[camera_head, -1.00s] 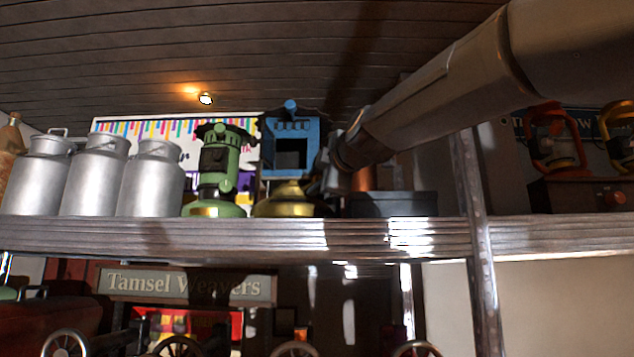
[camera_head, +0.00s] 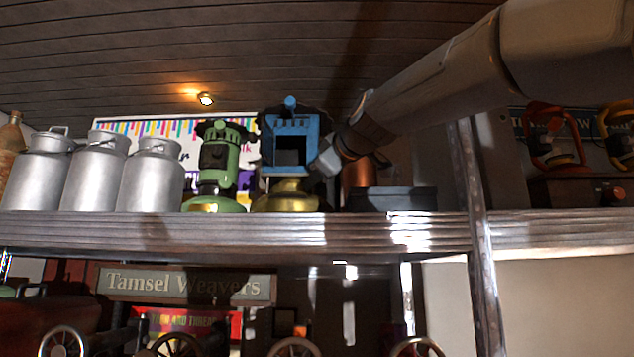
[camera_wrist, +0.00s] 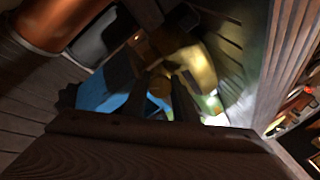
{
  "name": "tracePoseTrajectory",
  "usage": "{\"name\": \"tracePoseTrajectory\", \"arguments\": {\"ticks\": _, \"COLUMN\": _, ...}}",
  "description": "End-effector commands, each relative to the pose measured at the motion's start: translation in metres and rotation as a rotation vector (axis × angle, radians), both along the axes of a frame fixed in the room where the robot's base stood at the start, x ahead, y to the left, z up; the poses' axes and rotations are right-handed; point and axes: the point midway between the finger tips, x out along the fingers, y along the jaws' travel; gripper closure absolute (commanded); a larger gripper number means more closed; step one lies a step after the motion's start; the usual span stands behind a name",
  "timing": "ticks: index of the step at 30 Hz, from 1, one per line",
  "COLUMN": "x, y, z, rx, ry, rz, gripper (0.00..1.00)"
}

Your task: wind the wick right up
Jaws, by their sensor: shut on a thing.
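A blue lantern-like lamp (camera_head: 291,125) with an open dark front stands upright on a brass base (camera_head: 286,197) on the shelf. In the wrist view its blue body (camera_wrist: 103,92) and brass base (camera_wrist: 196,66) show beyond my fingers. My gripper (camera_head: 326,160) is at the lamp's right side. In the wrist view my two dark fingers (camera_wrist: 165,98) are shut on a small round brass wick knob (camera_wrist: 159,85). The knob is hidden behind my gripper in the head view. The wick itself does not show.
A green lantern (camera_head: 214,165) stands close left of the lamp, with milk cans (camera_head: 150,178) farther left. A copper cylinder (camera_head: 356,172) and a dark box (camera_head: 392,199) are close right. The wooden shelf's edge (camera_head: 230,228) runs in front, and a post (camera_head: 478,240) stands at right.

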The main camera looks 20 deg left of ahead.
Motion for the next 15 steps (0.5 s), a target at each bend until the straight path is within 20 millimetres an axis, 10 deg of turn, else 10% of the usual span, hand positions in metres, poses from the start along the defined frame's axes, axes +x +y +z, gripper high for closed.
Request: {"name": "tracePoseTrajectory", "arguments": {"ticks": 15, "x": 0.0010, "y": -0.0002, "z": -0.0011, "rx": 0.343, "ry": 0.351, "rz": 0.000, "gripper": 0.97}}
